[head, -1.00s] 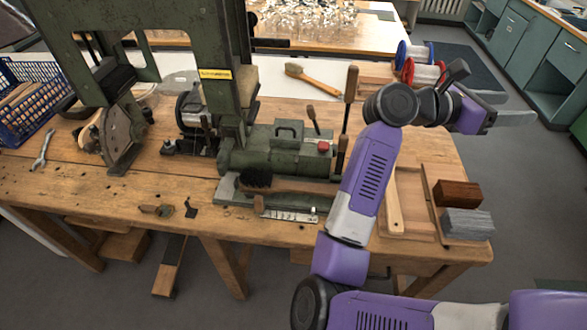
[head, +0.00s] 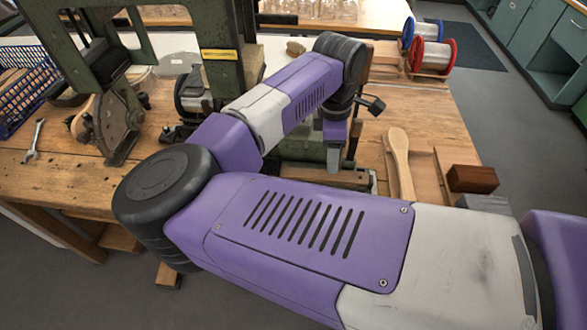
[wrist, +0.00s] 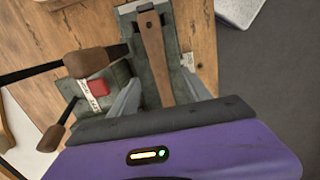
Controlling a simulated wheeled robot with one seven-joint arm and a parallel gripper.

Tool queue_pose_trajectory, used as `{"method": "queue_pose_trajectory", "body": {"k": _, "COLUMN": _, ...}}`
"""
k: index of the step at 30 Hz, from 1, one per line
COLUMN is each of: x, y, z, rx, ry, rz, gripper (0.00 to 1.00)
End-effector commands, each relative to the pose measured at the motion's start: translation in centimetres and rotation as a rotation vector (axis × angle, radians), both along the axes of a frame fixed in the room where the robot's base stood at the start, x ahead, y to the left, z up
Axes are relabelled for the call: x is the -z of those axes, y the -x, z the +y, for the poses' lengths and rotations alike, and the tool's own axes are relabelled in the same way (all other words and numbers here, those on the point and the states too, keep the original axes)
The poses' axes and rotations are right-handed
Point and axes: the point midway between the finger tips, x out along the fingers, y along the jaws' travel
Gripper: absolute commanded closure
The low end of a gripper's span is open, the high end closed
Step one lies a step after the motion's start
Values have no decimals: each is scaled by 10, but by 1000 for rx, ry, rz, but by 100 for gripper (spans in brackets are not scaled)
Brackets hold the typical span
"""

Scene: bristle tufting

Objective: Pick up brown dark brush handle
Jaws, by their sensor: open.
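In the head view a brown part of the handle (head: 325,175) shows beside my arm; the rest is hidden. My gripper (wrist: 158,74) is open and empty, with one grey finger on each side of the handle. The handle runs between them toward the palm. I cannot tell whether the fingers reach down to its level.
The green machine has a red button (wrist: 97,88) and wooden-knobbed levers (wrist: 90,61) left of my gripper. A light wooden paddle (head: 399,160) and a dark wood block (head: 472,179) lie to the right. Wire spools (head: 431,52) stand behind. A blue basket (head: 28,88) is at far left.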

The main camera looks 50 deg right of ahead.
Motion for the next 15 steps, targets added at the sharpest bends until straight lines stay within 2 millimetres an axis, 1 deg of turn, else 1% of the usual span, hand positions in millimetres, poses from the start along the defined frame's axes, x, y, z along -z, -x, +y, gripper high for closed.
{"method": "queue_pose_trajectory", "body": {"k": 3, "x": 1, "y": -12, "z": 14, "rx": 8, "ry": -44, "rz": -33, "gripper": 44}}
{"method": "queue_pose_trajectory", "body": {"k": 5, "x": 4, "y": -14, "z": 17, "rx": 9, "ry": -54, "rz": -41, "gripper": 44}}
{"method": "queue_pose_trajectory", "body": {"k": 15, "x": 36, "y": -15, "z": 17, "rx": 8, "ry": -56, "rz": -39, "gripper": 44}}
